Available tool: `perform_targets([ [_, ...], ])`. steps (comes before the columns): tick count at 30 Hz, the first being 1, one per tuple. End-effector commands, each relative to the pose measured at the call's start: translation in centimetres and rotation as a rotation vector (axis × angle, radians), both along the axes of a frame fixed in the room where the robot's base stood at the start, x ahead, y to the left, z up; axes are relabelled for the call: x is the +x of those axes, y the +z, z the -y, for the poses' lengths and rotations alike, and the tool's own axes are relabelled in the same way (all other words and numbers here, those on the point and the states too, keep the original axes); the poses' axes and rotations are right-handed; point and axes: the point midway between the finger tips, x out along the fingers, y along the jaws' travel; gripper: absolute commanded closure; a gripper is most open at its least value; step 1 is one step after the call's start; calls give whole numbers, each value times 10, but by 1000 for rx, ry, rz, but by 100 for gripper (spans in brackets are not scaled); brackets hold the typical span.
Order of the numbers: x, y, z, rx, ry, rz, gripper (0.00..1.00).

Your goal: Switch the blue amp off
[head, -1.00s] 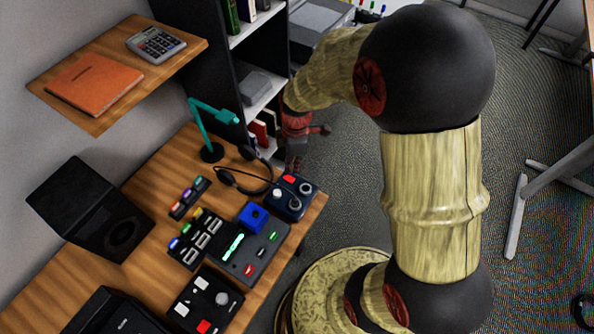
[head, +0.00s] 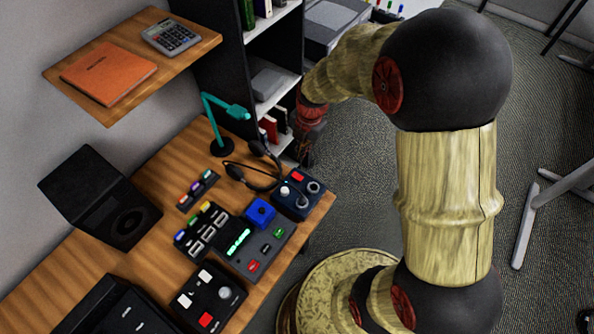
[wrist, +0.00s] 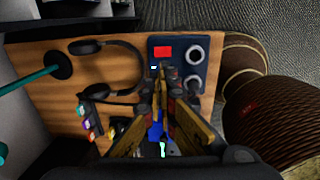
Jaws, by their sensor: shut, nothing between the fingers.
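The blue amp (head: 303,205) is a dark blue box at the right edge of the desk. It has a red part, a white-tipped part and two grey round knobs on top. In the wrist view the amp (wrist: 182,85) lies beyond my fingers, with its red part (wrist: 163,53) in plain sight. My gripper (wrist: 163,78) is shut and empty. Its fingertips overlap the amp's near left part, close to the small white tip; I cannot tell whether they touch. In the head view my gripper (head: 306,150) hangs behind the amp, partly blurred against the shelf.
A headset (head: 252,175) lies beside the amp. A bright blue box (head: 260,212) and a panel with a green display (head: 262,248) are close in front. A teal lamp (head: 222,146) stands behind. A shelf (head: 275,97) stands at the back; open floor lies to the right.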

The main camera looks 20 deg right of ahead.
Motion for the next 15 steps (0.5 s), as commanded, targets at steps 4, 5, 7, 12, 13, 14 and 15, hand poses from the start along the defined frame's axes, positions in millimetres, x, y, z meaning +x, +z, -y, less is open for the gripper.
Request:
perform_targets([
  [4, 0, -5, 0, 0, -1, -1, 100],
  [5, 0, -7, -1, 0, -1, -1, 100],
  [7, 1, -16, -1, 0, -1, -1, 100],
  [12, 4, -47, -3, 0, -1, -4, 100],
  [13, 4, -53, -4, 0, -2, -5, 100],
  [14, 5, -59, -4, 0, -1, -4, 100],
  [15, 6, -67, -5, 0, -1, -4, 100],
])
